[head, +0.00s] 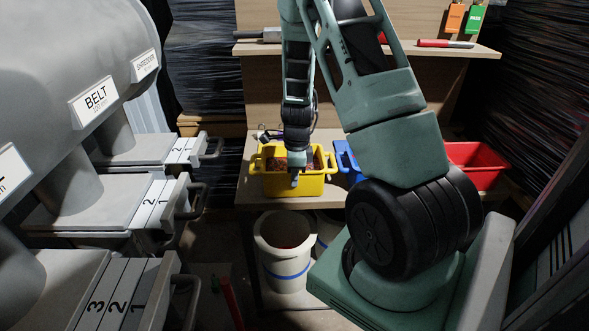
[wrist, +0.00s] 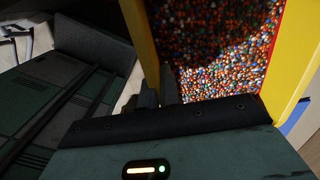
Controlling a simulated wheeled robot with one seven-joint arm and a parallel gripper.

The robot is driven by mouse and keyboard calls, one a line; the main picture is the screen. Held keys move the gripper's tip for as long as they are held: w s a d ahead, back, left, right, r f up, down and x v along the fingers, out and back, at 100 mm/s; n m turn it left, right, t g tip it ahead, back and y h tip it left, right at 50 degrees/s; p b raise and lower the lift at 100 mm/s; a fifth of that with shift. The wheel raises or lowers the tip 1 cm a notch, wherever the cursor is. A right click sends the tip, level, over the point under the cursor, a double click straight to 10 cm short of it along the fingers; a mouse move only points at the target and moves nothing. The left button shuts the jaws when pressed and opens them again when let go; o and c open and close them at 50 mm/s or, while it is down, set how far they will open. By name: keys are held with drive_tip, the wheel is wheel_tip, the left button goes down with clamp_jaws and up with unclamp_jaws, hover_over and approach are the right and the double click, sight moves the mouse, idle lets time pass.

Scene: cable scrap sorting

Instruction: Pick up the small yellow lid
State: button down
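I cannot make out a small yellow lid in either view. A yellow bin (head: 291,185) stands on the wooden bench, filled with small multicoloured granules. Its yellow wall also shows in the wrist view (wrist: 297,62). My gripper (head: 294,181) points down at the bin, in front of or over its near side. In the wrist view the dark fingers (wrist: 160,88) are close together beside the bin's wall.
A blue bin (head: 346,161) and a red bin (head: 480,168) stand to the right, partly behind my arm. A white bucket (head: 284,262) with a blue stripe is below the bench. Grey machines with numbered drawers (head: 125,290) fill the left. A shelf (head: 480,50) runs above the bins.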

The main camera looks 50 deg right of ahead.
drive_tip(key=shift+w+f, duration=0.1)
drive_tip(key=shift+f, duration=0.05)
drive_tip(key=c, duration=1.6)
unclamp_jaws()
drive_tip(key=shift+c, duration=0.2)
